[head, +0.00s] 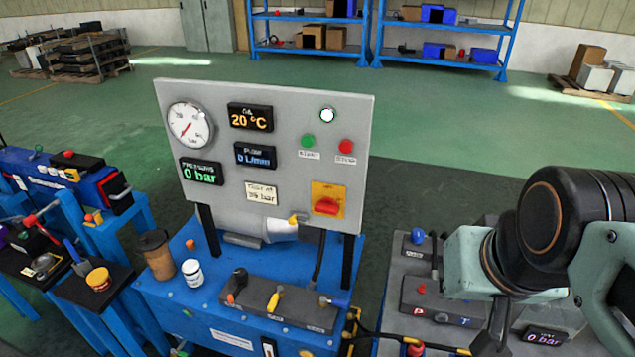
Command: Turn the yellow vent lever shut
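A lever with a yellow handle (273,301) stands in the middle of a dark grey valve block (300,314) on the blue bench. An orange-tipped lever (231,298) is to its left and a blue-handled lever (338,302) to its right. The yellow handle is tilted up and slightly right. Another small yellow handle (297,218) sits by a pale cylinder under the panel. I cannot read any label saying which is the vent. My arm is at the right, apart from the levers. I cannot make out my gripper's fingers.
A grey panel (240,120) with a gauge and displays reading 0 bar stands behind the block. A brown cup (157,257) and a white jar (193,274) stand left of the block. A grey bench (392,328) with another valve block is at the right.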

